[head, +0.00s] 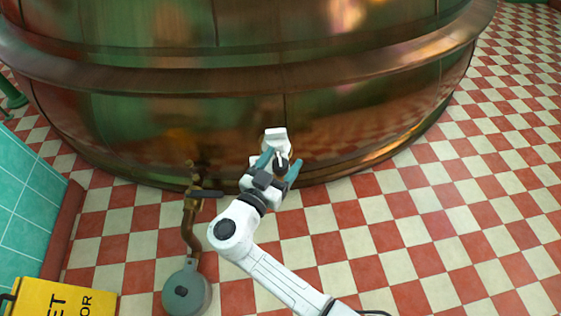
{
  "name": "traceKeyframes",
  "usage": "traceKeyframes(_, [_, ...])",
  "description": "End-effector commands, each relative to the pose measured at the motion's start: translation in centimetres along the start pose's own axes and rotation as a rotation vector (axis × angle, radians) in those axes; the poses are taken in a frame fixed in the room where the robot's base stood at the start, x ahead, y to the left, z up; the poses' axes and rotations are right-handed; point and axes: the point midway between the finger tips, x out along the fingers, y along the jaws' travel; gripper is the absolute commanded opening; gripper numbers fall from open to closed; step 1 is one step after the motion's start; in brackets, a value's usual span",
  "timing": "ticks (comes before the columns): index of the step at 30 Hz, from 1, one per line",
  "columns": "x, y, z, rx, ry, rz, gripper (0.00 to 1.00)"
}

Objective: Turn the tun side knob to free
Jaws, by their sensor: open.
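The tun (370,125) is a huge copper vessel with a thick banded rim, filling the top of the head view. A small white plate (275,137) sits low on its front. Just below the plate is a dark round knob (282,166) with a pale bar across it. My gripper (279,165) is open, with one teal finger on each side of the knob. I cannot tell whether the fingers touch it. The knob's lower part and any markings around it are hidden or too small to read.
A brass valve and pipe (191,205) with a dark lever stand left of my arm, above a round grey-green lidded thing (187,291). A yellow wet-floor sign (55,298) is at lower left, beside a teal tiled wall (28,190). The checkered floor (440,230) is clear on the right.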

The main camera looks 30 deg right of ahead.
Motion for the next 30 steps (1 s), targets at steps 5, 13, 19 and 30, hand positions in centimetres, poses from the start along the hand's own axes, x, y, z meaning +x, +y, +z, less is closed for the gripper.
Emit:
traceKeyframes(5, [-0.01,0.00,0.00,0.000,0.000,0.000,0.60])
traceKeyframes(13, [-0.02,0.01,0.00,0.000,0.000,0.000,0.34])
traceKeyframes(19, [-0.03,0.02,0.01,0.000,0.000,0.001,0.18])
traceKeyframes(30, [0.01,0.16,0.27,0.000,0.000,-0.078,0.18])
